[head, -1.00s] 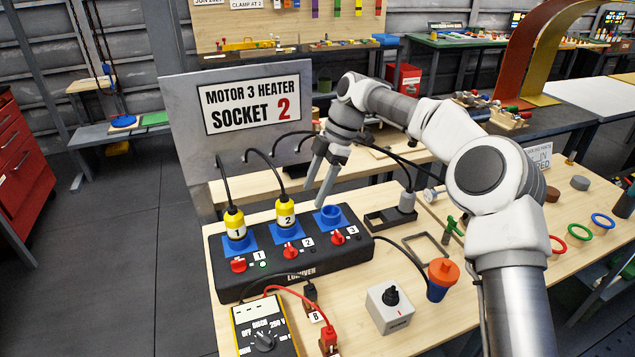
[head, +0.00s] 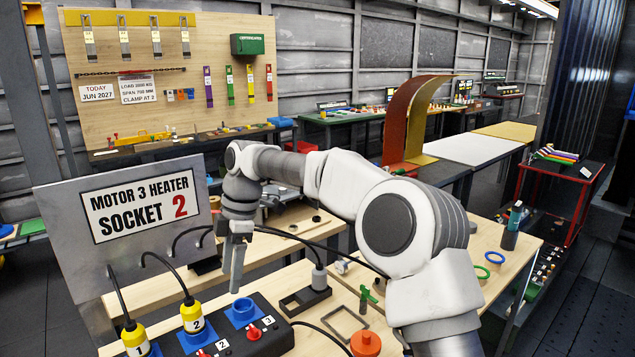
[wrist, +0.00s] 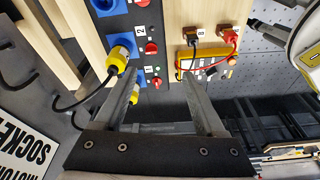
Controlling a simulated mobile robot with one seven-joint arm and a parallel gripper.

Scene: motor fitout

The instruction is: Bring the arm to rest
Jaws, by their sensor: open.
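My gripper (head: 236,268) is open and empty, pointing down above the bench behind the black socket box (head: 272,343). In the wrist view my gripper's two fingers (wrist: 165,95) are spread apart with nothing between them. Yellow plug 1 (head: 135,339) and yellow plug 2 (head: 192,318) stand in blue sockets on the box. The third blue socket (head: 243,312) is empty, just below the fingers in the head view. Plug 2 also shows beside the left finger in the wrist view (wrist: 118,57).
A sign panel (head: 140,205) reading "MOTOR 3 HEATER SOCKET 2" stands left of my gripper. A grey plug (head: 319,279) with a cable stands to the right, near an orange-capped part (head: 365,344). The yellow meter (wrist: 205,62) lies beyond the box in the wrist view.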

